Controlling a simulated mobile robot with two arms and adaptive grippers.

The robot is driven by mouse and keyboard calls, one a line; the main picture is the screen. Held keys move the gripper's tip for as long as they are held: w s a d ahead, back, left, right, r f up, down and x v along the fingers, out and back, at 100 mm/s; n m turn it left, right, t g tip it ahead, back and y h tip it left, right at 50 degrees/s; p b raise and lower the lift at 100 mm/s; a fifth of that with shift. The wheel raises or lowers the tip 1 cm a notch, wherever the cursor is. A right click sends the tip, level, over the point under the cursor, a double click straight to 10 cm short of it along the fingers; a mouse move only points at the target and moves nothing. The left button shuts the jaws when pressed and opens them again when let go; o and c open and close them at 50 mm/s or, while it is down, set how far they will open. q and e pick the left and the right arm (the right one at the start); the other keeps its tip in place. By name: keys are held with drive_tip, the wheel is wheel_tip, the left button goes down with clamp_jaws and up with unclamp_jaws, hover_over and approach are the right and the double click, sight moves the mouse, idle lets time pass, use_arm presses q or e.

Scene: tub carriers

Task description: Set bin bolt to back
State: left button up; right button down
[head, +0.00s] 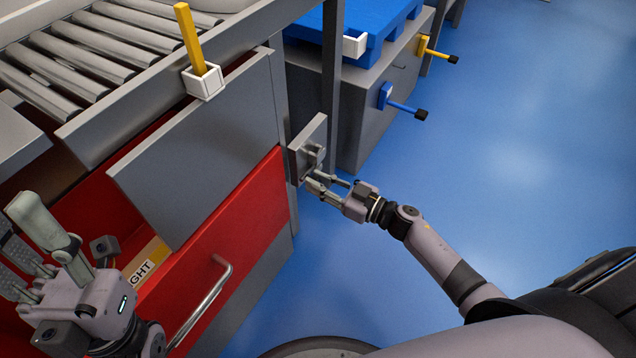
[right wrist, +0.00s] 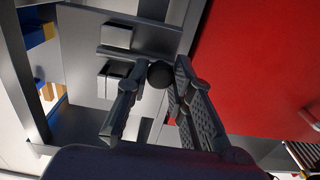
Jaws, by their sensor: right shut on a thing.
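The bin bolt shows as a grey plate (head: 309,148) with small fittings, mounted on the end of the red-and-grey bin cabinet. My right gripper (head: 314,184) is at the lower part of this plate. In the right wrist view a round black knob (right wrist: 160,74) sits between the fingertips of my right gripper (right wrist: 158,80), which is shut on it. Two pale blocks (right wrist: 117,36) are fixed on the grey surface beside the knob.
The red drawer front (head: 238,232) with a metal handle (head: 205,305) is left of my right arm. A yellow post (head: 190,40) stands in a white holder above. Behind are a grey cabinet with blue (head: 385,97) and yellow (head: 424,46) levers. Blue floor at right is clear.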

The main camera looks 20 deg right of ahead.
drive_tip(key=c, duration=1.4)
unclamp_jaws()
drive_tip(key=shift+w+d, duration=0.1)
drive_tip(key=shift+d, duration=0.1)
drive_tip(key=shift+o, duration=0.2)
drive_tip(key=v, duration=1.2)
drive_tip(key=shift+d, duration=0.1)
